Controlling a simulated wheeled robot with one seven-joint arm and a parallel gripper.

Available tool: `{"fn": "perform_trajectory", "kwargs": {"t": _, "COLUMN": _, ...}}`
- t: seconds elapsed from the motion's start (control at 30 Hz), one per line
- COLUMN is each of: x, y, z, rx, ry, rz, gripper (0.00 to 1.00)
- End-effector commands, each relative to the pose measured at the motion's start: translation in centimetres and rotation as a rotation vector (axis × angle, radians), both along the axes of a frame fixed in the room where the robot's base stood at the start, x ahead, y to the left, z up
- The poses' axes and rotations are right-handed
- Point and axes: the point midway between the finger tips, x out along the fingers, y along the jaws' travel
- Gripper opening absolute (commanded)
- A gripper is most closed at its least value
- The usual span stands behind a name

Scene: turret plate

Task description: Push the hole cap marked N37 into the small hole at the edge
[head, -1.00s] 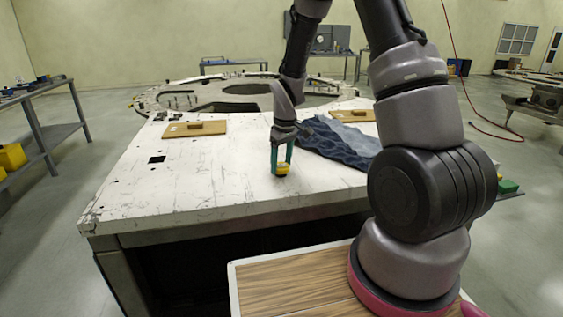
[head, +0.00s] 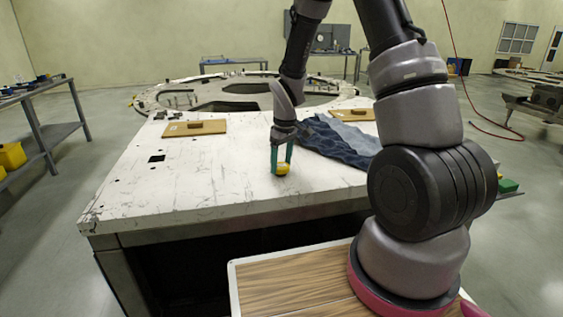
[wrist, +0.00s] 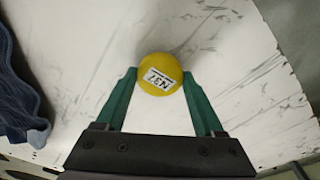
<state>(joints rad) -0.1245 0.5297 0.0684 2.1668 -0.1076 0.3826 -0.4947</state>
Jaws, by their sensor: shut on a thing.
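The yellow round hole cap (wrist: 158,66) carries a white label reading N37 and sits between the green fingertips of my gripper (wrist: 160,84) in the wrist view. My gripper is shut on it. In the head view the cap (head: 282,169) is at the lower end of my gripper (head: 281,160), at or just above the white plate (head: 215,180), near its front edge. I cannot tell whether it touches the plate. The small hole at the edge cannot be made out for certain; the cap and gripper may hide it.
A dark blue cloth (head: 340,142) lies crumpled just right of my gripper. Two wooden boards with handles lie on the plate, one at the left (head: 195,128) and one at the back right (head: 352,115). A square dark opening (head: 157,159) is at the left. The plate's front left is clear.

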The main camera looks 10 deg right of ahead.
Motion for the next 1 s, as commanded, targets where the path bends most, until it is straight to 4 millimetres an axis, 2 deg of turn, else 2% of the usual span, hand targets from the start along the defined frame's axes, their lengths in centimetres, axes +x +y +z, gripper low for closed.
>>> {"fn": "perform_trajectory", "kwargs": {"t": 1.0, "x": 0.0, "y": 0.01, "z": -0.64, "rx": 0.0, "ry": 0.0, "rz": 0.001, "gripper": 0.16}}
